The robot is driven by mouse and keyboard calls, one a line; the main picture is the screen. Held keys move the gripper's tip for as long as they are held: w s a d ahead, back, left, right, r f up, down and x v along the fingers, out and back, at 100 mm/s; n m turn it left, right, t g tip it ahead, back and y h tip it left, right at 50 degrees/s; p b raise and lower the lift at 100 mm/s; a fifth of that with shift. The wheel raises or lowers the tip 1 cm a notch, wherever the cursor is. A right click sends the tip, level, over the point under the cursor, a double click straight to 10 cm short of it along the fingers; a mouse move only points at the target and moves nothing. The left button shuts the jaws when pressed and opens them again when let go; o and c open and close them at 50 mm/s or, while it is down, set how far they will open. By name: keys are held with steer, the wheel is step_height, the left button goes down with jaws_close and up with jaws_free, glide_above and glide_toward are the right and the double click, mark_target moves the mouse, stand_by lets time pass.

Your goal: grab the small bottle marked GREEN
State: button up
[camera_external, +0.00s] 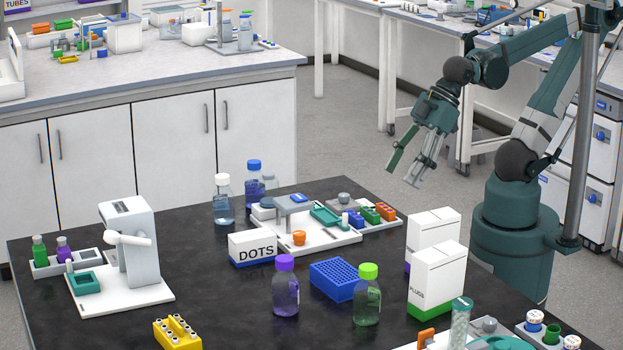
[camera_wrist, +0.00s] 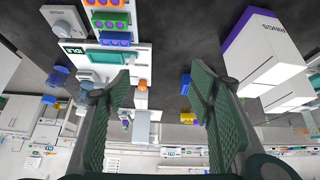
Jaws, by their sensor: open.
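A small green bottle (camera_external: 39,250) stands upright in a light tray (camera_external: 48,271) at the far left of the black bench in the external view. A small purple bottle (camera_external: 64,248) stands beside it. I cannot read a GREEN marking on any bottle. A larger clear bottle with a green cap (camera_external: 367,295) stands near the front middle. My gripper (camera_external: 404,176) is open and empty, raised above the bench's back right side, far from both. Its two spread fingers also show in the wrist view (camera_wrist: 161,72), with nothing between them.
A white device (camera_external: 134,255) stands just right of the small bottles' tray. A purple-capped bottle (camera_external: 285,285), a DOTS box (camera_external: 252,248), a blue rack (camera_external: 334,280) and tall white boxes (camera_external: 437,275) crowd the middle and right.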

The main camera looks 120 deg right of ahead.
steer(key=w+a+r+n+g+p, duration=0.2)
steer(key=w+a+r+n+p, duration=0.35)
steer(key=w, duration=0.45)
steer(key=n+g+p, duration=0.3)
steer(key=n+p, duration=0.5)
steer(key=p, duration=0.1)
glide_above(368, 267)
steer(key=s+d, duration=0.4)
steer(key=d, duration=0.5)
step_height(368, 267, down, 2)
steer(key=w+a+f+n+p, duration=0.1)
steer(key=a+f, duration=0.1)
steer(key=w+a+f+n+g+p, duration=0.1)
steer(key=a+f+n, duration=0.1)
steer(key=a, duration=0.1)
steer(key=w+a+f+n+p, duration=0.1)
steer(key=w+a+f, duration=0.1)
steer(key=a+f, duration=0.1)
steer(key=shift+a+g+p, duration=0.25)
steer(key=shift+g+p, duration=0.05)
steer(key=shift+a+f+n, duration=0.35)
steer(key=shift+f, duration=0.05)
steer(key=shift+f, duration=1.3)
